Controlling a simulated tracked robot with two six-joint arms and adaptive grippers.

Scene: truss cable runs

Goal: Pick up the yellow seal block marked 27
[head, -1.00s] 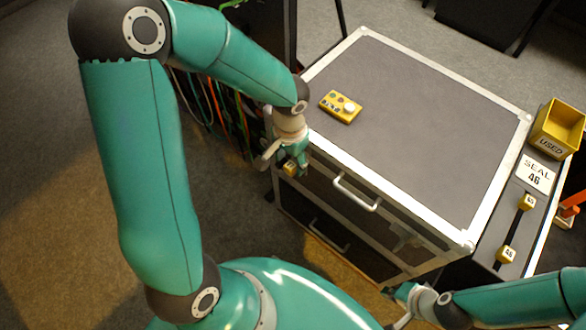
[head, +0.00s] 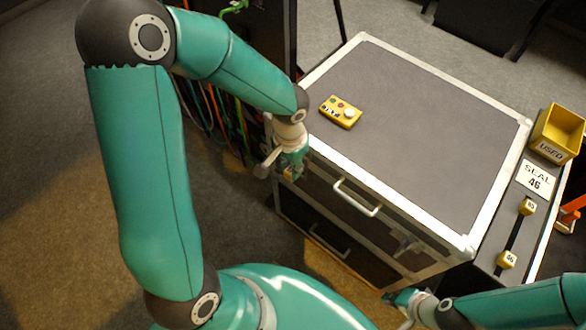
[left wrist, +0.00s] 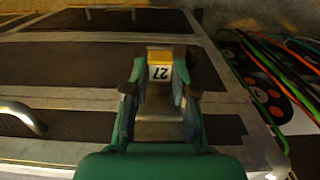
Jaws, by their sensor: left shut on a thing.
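The yellow seal block (left wrist: 160,70) marked 27 sits between the fingers of my left gripper (left wrist: 160,92) in the left wrist view, and the gripper is shut on it.
A yellow button box (head: 341,111) lies on the case top (head: 420,130), which is otherwise clear. At right are a yellow USED bin (head: 558,132), a SEAL 46 card (head: 535,178) and yellow blocks marked 65 (head: 527,206) and 46 (head: 507,259). Cables (left wrist: 265,70) hang near my left gripper.

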